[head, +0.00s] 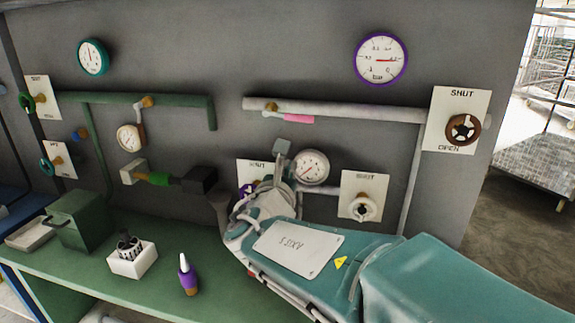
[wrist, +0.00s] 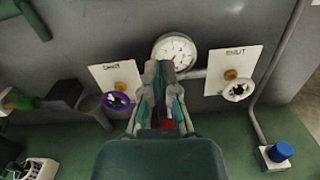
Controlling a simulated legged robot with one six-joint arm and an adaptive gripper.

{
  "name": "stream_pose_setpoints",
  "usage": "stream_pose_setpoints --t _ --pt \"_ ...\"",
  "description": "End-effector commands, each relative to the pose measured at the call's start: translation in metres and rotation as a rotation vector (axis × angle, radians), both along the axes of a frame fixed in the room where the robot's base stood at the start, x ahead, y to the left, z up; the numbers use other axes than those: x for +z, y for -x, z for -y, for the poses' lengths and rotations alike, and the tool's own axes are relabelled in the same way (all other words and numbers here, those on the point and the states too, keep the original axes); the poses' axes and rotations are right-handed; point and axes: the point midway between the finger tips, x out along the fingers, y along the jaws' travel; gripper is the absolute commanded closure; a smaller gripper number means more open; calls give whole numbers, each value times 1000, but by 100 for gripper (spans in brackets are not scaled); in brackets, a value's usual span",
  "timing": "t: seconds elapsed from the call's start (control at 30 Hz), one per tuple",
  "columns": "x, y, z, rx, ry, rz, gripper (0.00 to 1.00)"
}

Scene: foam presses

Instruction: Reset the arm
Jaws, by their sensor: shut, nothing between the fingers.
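My arm (head: 385,262) reaches in from the lower right in the head view, its teal links over the green bench. My gripper (wrist: 159,68) points at the grey wall in the wrist view, with its fingertips together and nothing between them. The tips overlap the lower part of a white round gauge (wrist: 174,50); I cannot tell how far apart they are. In the head view my gripper is mostly hidden behind my own arm, and the gauge (head: 311,167) shows just right of it.
A purple valve (wrist: 117,102) and a white valve (wrist: 238,91) flank my gripper. A blue knob (wrist: 279,151) stands at right. On the green bench (head: 215,262) are a purple bottle (head: 188,275), a white holder (head: 132,262) and a green box (head: 78,219). Pipes (head: 340,107) cross the wall.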

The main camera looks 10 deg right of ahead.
Motion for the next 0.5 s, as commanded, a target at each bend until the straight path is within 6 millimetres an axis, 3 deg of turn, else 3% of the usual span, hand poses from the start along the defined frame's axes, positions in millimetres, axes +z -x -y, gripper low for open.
stream_pose_setpoints --t 0.23,0.37,0.5 --pt "-1 3 4 -14 -30 2 100" --pt "-11 24 32 -104 -218 14 100" --pt "-33 60 68 -259 -539 50 100"
